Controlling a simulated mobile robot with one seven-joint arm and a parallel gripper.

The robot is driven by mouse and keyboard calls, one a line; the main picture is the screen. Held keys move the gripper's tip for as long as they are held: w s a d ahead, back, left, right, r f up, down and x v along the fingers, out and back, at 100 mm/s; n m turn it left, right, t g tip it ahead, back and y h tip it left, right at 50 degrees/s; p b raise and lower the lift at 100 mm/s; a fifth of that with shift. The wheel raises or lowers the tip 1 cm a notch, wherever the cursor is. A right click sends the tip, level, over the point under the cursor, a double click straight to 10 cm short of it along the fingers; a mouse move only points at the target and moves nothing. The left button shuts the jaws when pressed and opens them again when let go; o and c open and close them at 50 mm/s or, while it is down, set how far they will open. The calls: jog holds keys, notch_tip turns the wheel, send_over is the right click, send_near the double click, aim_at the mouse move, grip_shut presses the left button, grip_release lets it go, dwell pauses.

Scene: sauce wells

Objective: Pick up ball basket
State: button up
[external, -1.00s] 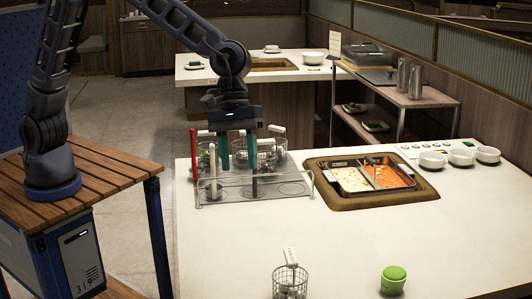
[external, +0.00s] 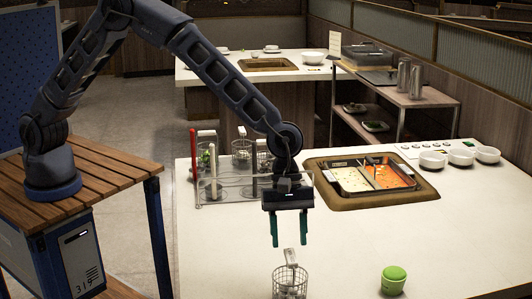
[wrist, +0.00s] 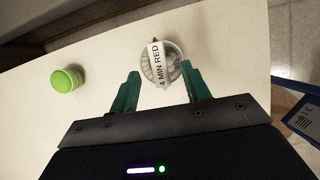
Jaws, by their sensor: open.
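A wire basket (external: 290,284) with a pale upright handle tag (external: 291,258) stands on the near part of the white counter. In the wrist view the basket (wrist: 173,68) lies beyond the fingertips, and its tag (wrist: 157,63) reads "4 MIN RED". Its contents are too small to make out clearly. My gripper (external: 289,243) points down with green fingers apart, above the basket and empty. In the wrist view the gripper (wrist: 162,80) fingers sit either side of the line to the basket, not touching it.
A green lidded cup (external: 393,280) stands right of the basket. A clear rack (external: 228,190) holding more baskets stands behind my gripper. A sunken pot of soups (external: 352,179) and white bowls (external: 461,157) are at the right.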

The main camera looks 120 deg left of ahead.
aim_at(291, 255)
jog(key=x, duration=0.7)
jog(key=shift+a+f, duration=0.2)
jog(key=shift+f, duration=0.05)
grip_shut()
